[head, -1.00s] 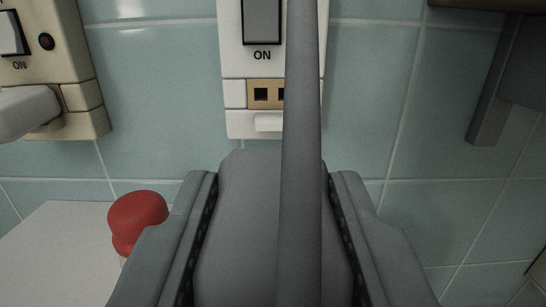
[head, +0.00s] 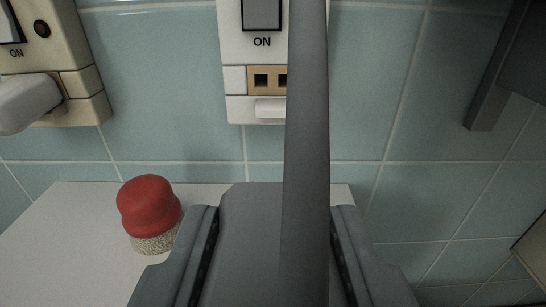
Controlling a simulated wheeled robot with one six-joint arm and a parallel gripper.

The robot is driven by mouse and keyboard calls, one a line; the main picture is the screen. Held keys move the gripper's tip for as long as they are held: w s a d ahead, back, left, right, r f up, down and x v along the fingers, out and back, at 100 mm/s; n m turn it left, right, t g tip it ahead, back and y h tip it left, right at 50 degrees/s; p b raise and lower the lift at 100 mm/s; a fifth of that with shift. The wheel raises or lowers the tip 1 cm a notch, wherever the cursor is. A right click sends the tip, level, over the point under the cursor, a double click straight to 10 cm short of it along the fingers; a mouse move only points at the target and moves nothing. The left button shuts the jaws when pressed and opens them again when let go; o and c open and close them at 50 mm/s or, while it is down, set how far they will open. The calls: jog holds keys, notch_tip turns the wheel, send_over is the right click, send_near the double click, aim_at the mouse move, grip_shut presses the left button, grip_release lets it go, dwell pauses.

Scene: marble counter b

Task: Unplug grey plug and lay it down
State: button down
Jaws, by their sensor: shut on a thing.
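The grey plug (head: 248,245) is between the fingers of my gripper (head: 275,235), which is shut on it. Its grey cord (head: 308,130) rises from it and runs up across the picture, hiding part of the socket. The plug is out of the wall and held in front of and below the socket (head: 235,82) in the middle, whose holes are bare on the part that shows. A white surface (head: 90,225) lies below the wall, partly hidden by my gripper.
A red-topped object with a speckled base (head: 148,205) stands on the white surface, left of my gripper. A second socket (head: 85,85) at the left holds a white plug (head: 28,102). A dark grey fixture (head: 492,90) is at the upper right.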

jog(key=shift+g, duration=2.4)
jog(key=shift+w, duration=0.2)
jog(key=shift+f, duration=3)
jog(key=shift+f, duration=1.65)
jog(key=c, duration=0.9)
grip_release()
jog(key=shift+s, duration=0.1)
